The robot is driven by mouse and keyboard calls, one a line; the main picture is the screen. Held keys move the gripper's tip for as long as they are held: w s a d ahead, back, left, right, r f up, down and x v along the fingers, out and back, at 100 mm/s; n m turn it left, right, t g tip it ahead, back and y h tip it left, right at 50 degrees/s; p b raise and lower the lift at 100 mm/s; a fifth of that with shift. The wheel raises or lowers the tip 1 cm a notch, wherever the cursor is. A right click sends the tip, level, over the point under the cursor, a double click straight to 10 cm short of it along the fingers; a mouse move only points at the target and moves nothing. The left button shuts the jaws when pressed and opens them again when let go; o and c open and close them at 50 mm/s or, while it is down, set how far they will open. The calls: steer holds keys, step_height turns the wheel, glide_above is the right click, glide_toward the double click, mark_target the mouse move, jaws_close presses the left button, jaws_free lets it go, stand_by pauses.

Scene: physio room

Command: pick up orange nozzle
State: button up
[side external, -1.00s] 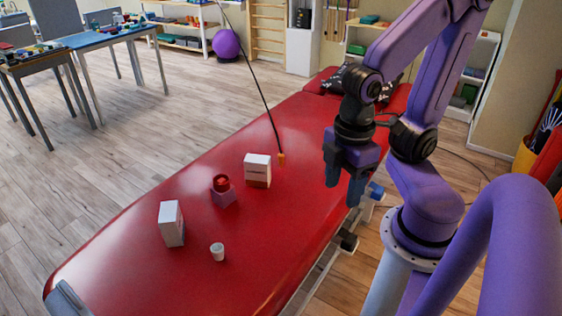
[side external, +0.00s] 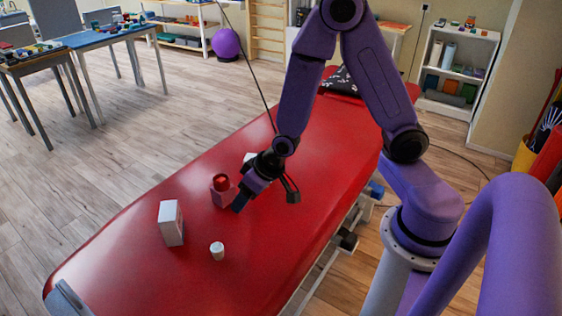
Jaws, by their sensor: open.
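The orange nozzle is hidden now; my arm covers the spot at the lower end of the thin black cord (side external: 262,97) where it showed earlier. My gripper (side external: 240,202) is open, with its dark blue fingers pointing down and left over the red treatment table (side external: 320,190). The fingertips are close to the right side of a pink block (side external: 223,197) with a round red thing (side external: 221,181) on top. I cannot tell whether they touch it. Nothing shows clearly between the fingers.
A white box (side external: 171,223) stands left of the gripper, and a small white cup (side external: 217,250) stands in front. Another white box (side external: 249,157) is mostly hidden behind my wrist.

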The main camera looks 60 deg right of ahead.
steer(key=w+d+f+m+t+h, duration=0.2)
steer(key=w+d+f+m, duration=0.15)
steer(key=d, duration=0.25)
steer(key=s+d+f+m+t+h, duration=0.1)
steer(key=d+f+m+h, duration=0.25)
steer(key=d, duration=0.65)
steer(key=d+f+m+t+h, duration=0.2)
steer(key=d+h, duration=0.3)
steer(key=d, duration=0.6)
steer(key=shift+h, duration=0.25)
steer(key=x, duration=1.1)
steer(key=shift+w+d+f, duration=0.1)
steer(key=shift+w+f, duration=0.05)
steer(key=shift+w, duration=0.1)
steer(key=shift+x, duration=2.75)
steer(key=shift+s+f, duration=0.1)
steer(key=shift+f, duration=0.05)
jaws_close()
